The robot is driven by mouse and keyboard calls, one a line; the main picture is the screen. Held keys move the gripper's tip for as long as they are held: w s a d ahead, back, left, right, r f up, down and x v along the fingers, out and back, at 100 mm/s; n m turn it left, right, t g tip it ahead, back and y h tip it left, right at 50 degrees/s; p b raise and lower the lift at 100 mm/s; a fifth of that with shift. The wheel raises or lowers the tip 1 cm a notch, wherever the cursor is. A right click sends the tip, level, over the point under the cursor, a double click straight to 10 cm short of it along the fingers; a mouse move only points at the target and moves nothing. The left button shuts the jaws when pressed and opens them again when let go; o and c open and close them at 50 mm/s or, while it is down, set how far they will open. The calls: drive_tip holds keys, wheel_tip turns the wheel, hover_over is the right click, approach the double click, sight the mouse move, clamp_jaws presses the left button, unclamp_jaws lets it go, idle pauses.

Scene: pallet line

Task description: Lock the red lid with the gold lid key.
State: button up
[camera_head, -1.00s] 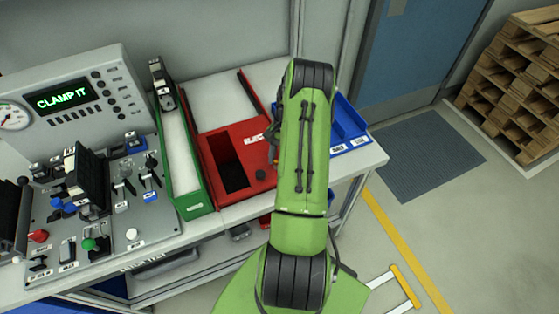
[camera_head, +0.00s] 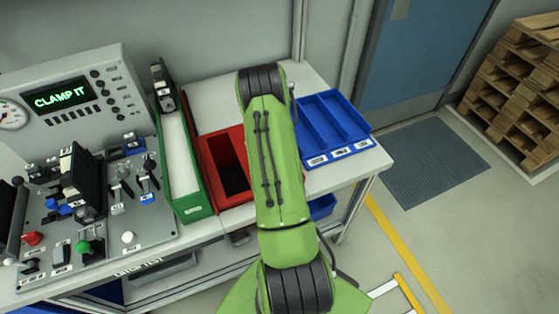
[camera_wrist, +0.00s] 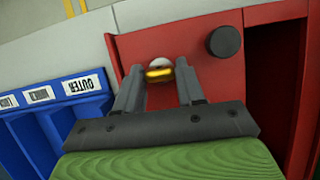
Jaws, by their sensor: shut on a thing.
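The gold lid key (camera_wrist: 160,74) sits between the fingertips of my gripper (camera_wrist: 160,82) in the wrist view. My gripper is shut on it, and the fingers hide much of it. A pale round piece shows just behind the key; I cannot tell whether they touch. The fingers lie over a red surface with a round black knob (camera_wrist: 224,41) to their right. I cannot tell where the red lid ends and its red box (camera_head: 218,150) begins. A dark opening (camera_head: 235,178) shows in the box. In the head view my arm hides the gripper, key and knob.
A blue divided tray (camera_head: 333,152) stands right of the red box. It also shows at the left of the wrist view (camera_wrist: 88,104). A green tray (camera_head: 197,211) stands to the left, beside a control panel (camera_head: 135,230) with levers. The display reads "CLAMP IT".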

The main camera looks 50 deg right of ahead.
drive_tip(key=shift+n, duration=0.3)
idle(0.4)
drive_tip(key=o, duration=1)
drive_tip(key=shift+o, duration=0.2)
drive_tip(key=p+v, duration=0.1)
drive_tip(key=v, duration=1.4)
drive_tip(key=shift+w+r+p, duration=0.3)
drive_tip(key=shift+r, duration=0.05)
